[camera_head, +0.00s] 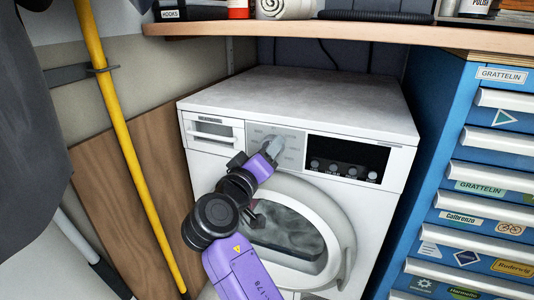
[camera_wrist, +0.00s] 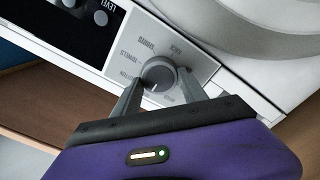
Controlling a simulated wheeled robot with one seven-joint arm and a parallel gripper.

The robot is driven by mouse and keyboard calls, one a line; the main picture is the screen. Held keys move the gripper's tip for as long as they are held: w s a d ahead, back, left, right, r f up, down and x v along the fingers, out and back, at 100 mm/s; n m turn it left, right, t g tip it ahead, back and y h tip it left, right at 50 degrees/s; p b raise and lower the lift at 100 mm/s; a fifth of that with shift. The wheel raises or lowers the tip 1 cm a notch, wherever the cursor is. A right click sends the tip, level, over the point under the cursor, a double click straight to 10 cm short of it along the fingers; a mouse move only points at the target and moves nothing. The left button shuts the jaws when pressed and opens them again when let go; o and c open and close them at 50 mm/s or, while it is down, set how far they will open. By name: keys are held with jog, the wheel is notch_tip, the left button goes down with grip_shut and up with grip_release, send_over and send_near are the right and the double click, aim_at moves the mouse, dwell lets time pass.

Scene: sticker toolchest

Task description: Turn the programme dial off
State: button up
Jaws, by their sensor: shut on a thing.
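The programme dial (camera_wrist: 158,74) is a round grey knob on the washing machine's light grey panel, with printed labels around it. In the wrist view my gripper (camera_wrist: 157,88) has one finger on each side of the dial, shut on it. A pale mark shows on the lower part of the dial, pointing toward my gripper. The washing machine (camera_head: 300,98) is white with a round door. In the head view my gripper (camera_head: 270,148) is at the panel and hides most of the dial.
A black display panel (camera_head: 345,160) with several round buttons is right of the dial. The door (camera_head: 300,230) bulges out below. A yellow pole (camera_head: 130,150) leans at left. A blue tool chest (camera_head: 455,150) stands at right. A wooden shelf (camera_head: 350,35) runs above.

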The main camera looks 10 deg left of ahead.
jog(key=shift+f, duration=0.15)
jog(key=o, duration=1.4)
jog(key=shift+c, duration=0.2)
jog(key=p+v, duration=0.2)
jog(key=v, duration=0.5)
jog(key=shift+s+p, duration=0.3)
jog(key=shift+s, duration=0.1)
jog(key=shift+a, duration=0.1)
